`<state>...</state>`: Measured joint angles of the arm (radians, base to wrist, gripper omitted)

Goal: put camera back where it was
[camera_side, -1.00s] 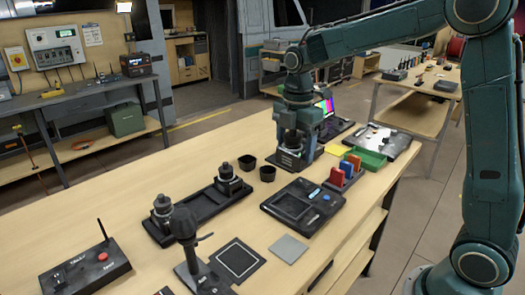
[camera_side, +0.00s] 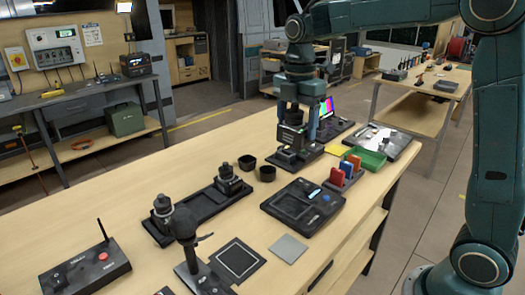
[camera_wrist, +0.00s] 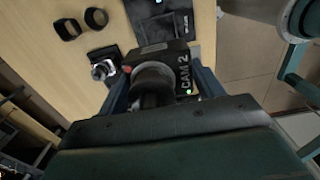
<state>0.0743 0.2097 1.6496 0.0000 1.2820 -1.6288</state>
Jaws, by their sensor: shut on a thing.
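My gripper (camera_side: 297,133) is shut on a dark camera (camera_side: 290,138). In the wrist view the camera (camera_wrist: 178,58) sits between the two fingers of my gripper (camera_wrist: 160,82), with "CAM 2" and a small green light on its side. In the side view it is held upright, a little above a dark block (camera_side: 285,160) on the table. My fingers hide part of the camera, and I cannot tell whether it touches anything below.
Two black cups (camera_side: 246,162) stand left of my gripper. A black tray (camera_side: 205,204) with two cylindrical devices lies nearer. The table's left middle is clear.

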